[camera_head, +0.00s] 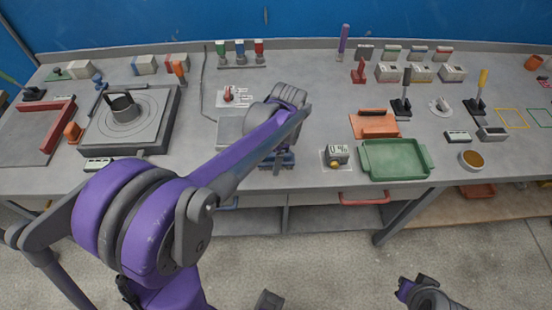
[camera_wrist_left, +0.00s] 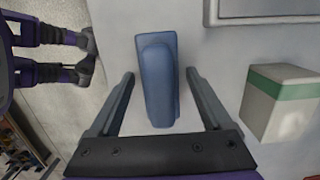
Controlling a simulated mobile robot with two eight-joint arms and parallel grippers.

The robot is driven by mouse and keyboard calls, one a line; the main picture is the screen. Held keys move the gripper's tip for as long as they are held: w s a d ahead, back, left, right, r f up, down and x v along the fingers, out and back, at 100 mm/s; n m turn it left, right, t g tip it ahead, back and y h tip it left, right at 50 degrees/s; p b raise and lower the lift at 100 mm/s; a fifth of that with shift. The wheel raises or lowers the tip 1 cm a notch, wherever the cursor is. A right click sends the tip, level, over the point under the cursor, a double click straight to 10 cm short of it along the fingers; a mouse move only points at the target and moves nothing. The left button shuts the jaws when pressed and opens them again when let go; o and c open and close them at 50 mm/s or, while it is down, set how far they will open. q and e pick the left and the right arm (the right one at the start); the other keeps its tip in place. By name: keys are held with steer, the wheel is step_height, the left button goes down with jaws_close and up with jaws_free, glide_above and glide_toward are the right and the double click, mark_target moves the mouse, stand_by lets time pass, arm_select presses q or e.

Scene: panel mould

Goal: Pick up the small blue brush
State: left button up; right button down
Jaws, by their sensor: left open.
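The small blue brush (camera_wrist_left: 157,80) lies on the grey bench top, lengthwise between my left gripper's fingers in the left wrist view. My left gripper (camera_wrist_left: 160,74) is open, with one finger on each side of the brush and a visible gap on both sides. I cannot tell the height of the fingertips above the bench. In the head view a blue piece, apparently the brush (camera_head: 284,160), shows near the bench's front edge, partly hidden by my left arm. A purple and dark end of my right arm (camera_head: 418,292) shows low at the right, away from the bench; its jaws are unclear.
A grey block with a green band (camera_wrist_left: 280,103) stands right of the brush in the wrist view. The bench's front edge is close.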

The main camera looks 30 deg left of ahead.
arm_select(q)
jaws_close()
steer(key=shift+r, duration=0.1)
step_height(320, 180, up, 10)
steer(key=shift+f+p, duration=0.1)
steer(key=shift+p, duration=0.2)
stand_by(0.3)
